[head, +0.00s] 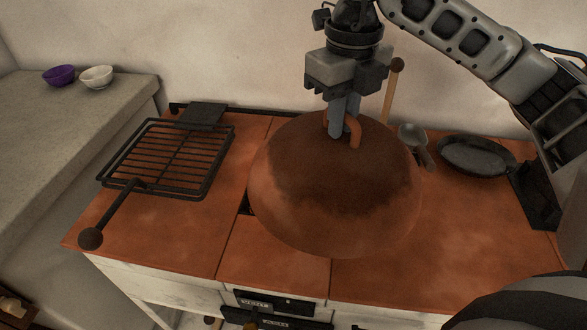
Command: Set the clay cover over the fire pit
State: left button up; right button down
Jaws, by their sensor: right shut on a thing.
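The clay cover (335,205) is a reddish-brown dome with a dark sooty patch and a loop handle (354,136) on top. My right gripper (345,132) points down from above and is shut on that handle. The cover is over the middle of the tiled hearth top (195,220). I cannot tell whether its rim touches the tiles. The fire pit is mostly hidden beneath the cover; a small dark gap (245,204) shows at the cover's left edge. My left gripper is not in view.
A black grill rack (170,155) with a long handle lies left of the cover. A dark pan (477,156) and a small ladle-like cup (412,134) are to the right. A purple bowl (58,76) and a white bowl (96,77) stand on the left counter. The front right tiles are clear.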

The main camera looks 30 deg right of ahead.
jog(key=w+f, duration=0.1)
jog(key=w, duration=0.2)
jog(key=w+f, duration=0.1)
jog(key=w, duration=0.2)
jog(key=w+f+p, duration=0.1)
jog(key=w, duration=0.1)
jog(key=shift+w+a+f, duration=0.35)
jog(key=shift+w+a, duration=0.05)
jog(key=w+f, duration=0.4)
jog(key=f, duration=0.1)
jog(key=shift+a, duration=0.15)
jog(key=shift+w+f, duration=0.35)
jog(key=shift+f, duration=0.15)
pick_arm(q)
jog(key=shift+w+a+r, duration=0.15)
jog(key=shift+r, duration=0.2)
pick_arm(e)
notch_tip(320, 180, down, 3)
jog(key=shift+r, duration=0.1)
jog(key=shift+f, duration=0.3)
jog(key=c, duration=1.5)
grip_release()
jog(key=shift+s, duration=0.1)
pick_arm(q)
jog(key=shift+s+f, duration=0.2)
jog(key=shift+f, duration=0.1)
pick_arm(e)
jog(key=shift+o, duration=0.3)
